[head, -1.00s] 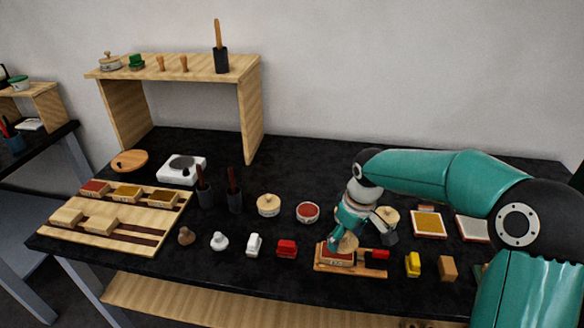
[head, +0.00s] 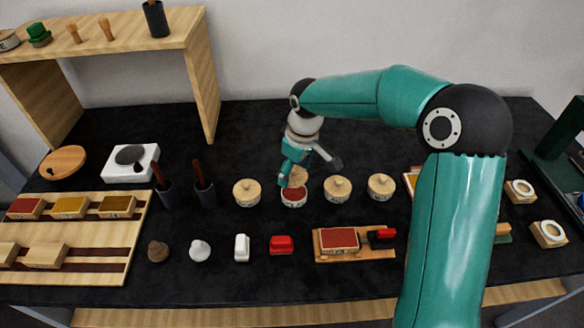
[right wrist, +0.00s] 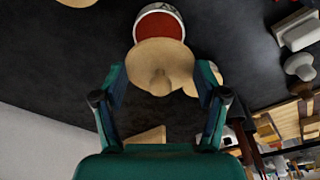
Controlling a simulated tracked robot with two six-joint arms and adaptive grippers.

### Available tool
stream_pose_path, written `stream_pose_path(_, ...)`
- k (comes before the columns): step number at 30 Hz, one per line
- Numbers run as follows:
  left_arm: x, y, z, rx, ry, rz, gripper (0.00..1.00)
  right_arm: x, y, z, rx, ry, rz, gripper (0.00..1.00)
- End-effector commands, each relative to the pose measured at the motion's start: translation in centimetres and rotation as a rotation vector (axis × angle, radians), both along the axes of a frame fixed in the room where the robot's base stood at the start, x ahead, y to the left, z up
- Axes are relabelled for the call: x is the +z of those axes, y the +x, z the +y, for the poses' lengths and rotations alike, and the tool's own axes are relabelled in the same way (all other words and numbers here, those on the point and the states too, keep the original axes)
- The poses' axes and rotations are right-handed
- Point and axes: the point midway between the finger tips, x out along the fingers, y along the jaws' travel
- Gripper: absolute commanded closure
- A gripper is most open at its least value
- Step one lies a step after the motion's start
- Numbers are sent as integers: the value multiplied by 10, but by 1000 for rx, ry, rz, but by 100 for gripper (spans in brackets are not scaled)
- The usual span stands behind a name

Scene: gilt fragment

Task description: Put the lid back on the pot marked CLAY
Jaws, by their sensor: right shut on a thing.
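The open pot (head: 293,198) shows red contents and a pale body in the middle of the black table. It also shows in the right wrist view (right wrist: 158,26), where its marking is too small to read surely. My right gripper (head: 293,176) is shut on a pale wooden lid (head: 300,177), just behind and above the pot. In the right wrist view the round lid (right wrist: 163,58) with its knob sits between the fingers (right wrist: 161,82) and overlaps part of the pot's opening. I cannot tell whether lid and rim touch. My left gripper is out of view.
Lidded pots stand close by, one to the left (head: 247,192) and two to the right (head: 337,189). In front are a wooden holder with a red pad (head: 339,239) and a red block (head: 281,245). Dark cups with tools (head: 204,190) stand further left.

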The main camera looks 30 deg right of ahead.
Motion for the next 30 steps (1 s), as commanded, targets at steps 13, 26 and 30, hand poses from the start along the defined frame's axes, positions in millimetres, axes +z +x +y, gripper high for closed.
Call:
stream_pose_path(13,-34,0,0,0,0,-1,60,-45,-2,-3,-7,0,2,52)
stream_pose_path(26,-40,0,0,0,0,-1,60,-53,-2,-3,-7,0,1,52)
stream_pose_path(30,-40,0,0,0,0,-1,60,-53,-2,-3,-7,0,1,52)
